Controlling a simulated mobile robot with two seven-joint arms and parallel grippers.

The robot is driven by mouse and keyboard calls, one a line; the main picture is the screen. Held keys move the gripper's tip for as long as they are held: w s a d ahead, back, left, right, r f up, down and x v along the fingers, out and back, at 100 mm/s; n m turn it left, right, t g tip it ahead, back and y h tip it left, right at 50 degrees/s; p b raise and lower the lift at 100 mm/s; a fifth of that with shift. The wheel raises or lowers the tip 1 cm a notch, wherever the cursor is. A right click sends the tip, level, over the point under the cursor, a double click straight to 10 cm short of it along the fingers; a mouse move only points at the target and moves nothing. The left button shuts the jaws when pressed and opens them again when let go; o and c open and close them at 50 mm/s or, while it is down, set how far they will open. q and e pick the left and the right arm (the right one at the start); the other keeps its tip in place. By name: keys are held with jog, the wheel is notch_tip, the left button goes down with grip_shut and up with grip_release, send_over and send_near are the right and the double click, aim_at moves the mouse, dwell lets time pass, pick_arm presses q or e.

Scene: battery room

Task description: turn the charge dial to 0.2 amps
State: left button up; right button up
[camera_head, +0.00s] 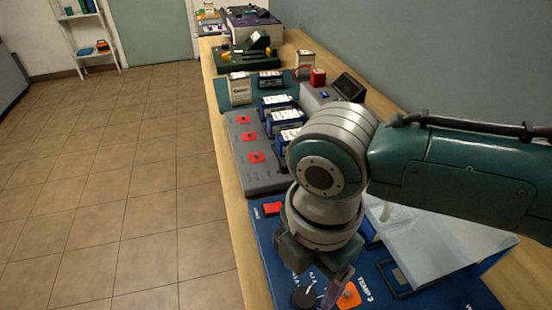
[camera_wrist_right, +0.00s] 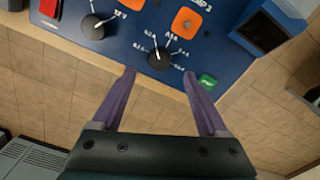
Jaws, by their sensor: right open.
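In the right wrist view, a black round dial (camera_wrist_right: 160,60) with a white pointer sits on the blue panel (camera_wrist_right: 225,55), ringed by white marks and small figures, some ending in A. The exact setting is too small to read. My right gripper (camera_wrist_right: 160,80) is open and empty, its purple fingers on either side of the dial's near edge; contact cannot be told. A second black dial (camera_wrist_right: 95,27), with a V marking, is to the left. In the head view my right gripper (camera_head: 330,290) is over the panel beside a black knob (camera_head: 305,298). My left gripper is not in view.
Orange pieces (camera_wrist_right: 185,20) sit beyond the dials, a green label (camera_wrist_right: 208,80) to the right. A blue-framed display (camera_wrist_right: 268,28) stands at upper right. Battery trays (camera_head: 257,180) and other equipment line the bench beyond. Floor (camera_head: 120,200) lies clear to the left.

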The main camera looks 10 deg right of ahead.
aim_at(305, 297)
jog(key=shift+r, duration=1.95)
